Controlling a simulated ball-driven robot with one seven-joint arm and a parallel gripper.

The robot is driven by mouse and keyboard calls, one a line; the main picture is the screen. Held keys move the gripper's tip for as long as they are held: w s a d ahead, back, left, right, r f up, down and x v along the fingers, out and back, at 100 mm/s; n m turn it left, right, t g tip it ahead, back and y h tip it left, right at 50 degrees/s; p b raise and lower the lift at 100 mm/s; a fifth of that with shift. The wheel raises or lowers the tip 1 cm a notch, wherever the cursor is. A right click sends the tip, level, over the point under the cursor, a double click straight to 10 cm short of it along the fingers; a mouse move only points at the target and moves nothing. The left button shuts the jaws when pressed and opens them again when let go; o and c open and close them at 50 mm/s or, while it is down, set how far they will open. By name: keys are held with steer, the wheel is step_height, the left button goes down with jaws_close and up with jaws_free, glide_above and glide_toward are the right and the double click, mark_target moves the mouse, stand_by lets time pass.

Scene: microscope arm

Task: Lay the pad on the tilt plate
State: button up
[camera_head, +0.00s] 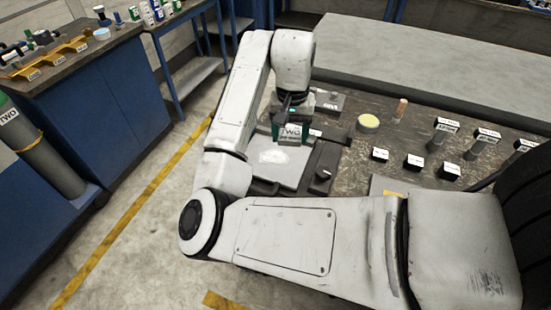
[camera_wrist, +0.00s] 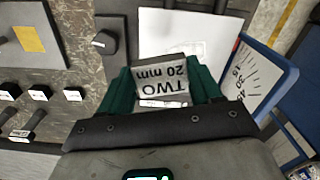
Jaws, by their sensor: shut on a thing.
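My gripper (camera_head: 290,122) is shut on a grey block labelled "TWO" (camera_head: 290,135). In the wrist view the dark green fingers of my gripper (camera_wrist: 163,88) clasp the same block (camera_wrist: 160,75), whose label reads "TWO 20 mm". A pale flat plate with a whitish patch, which looks like the tilt plate (camera_head: 277,171), lies below and in front of the block. It also shows in the wrist view as a white surface (camera_wrist: 190,32) beyond the fingers. The block looks to be above the plate's far edge; I cannot tell whether they touch. The block's underside is hidden.
A black knob (camera_head: 322,176) stands right of the plate. Right of it on the bench are a round cream-topped piece (camera_head: 368,122), a wooden peg (camera_head: 400,108) and several small labelled blocks. In the wrist view a blue-edged angle scale (camera_wrist: 252,82) stands close right of my gripper.

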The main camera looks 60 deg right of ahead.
steer(key=s+d+r+m, duration=0.1)
steer(key=s+d+m, duration=0.15)
steer(key=s, duration=0.35)
steer(key=b, duration=0.5)
glide_above(281, 148)
steer(key=shift+m, duration=0.25)
steer(key=f, duration=0.8)
steer(key=shift+s+a+f, duration=0.1)
steer(key=shift+s+f, duration=0.1)
steer(key=shift+s, duration=0.15)
steer(key=shift+w+f+b, duration=0.3)
steer(key=shift+w, duration=0.15)
steer(key=shift+w+d+f+b, duration=0.3)
steer(key=shift+f, duration=1.5)
steer(key=shift+f+p, duration=0.1)
steer(key=shift+p, duration=0.2)
steer(key=o, duration=1.5)
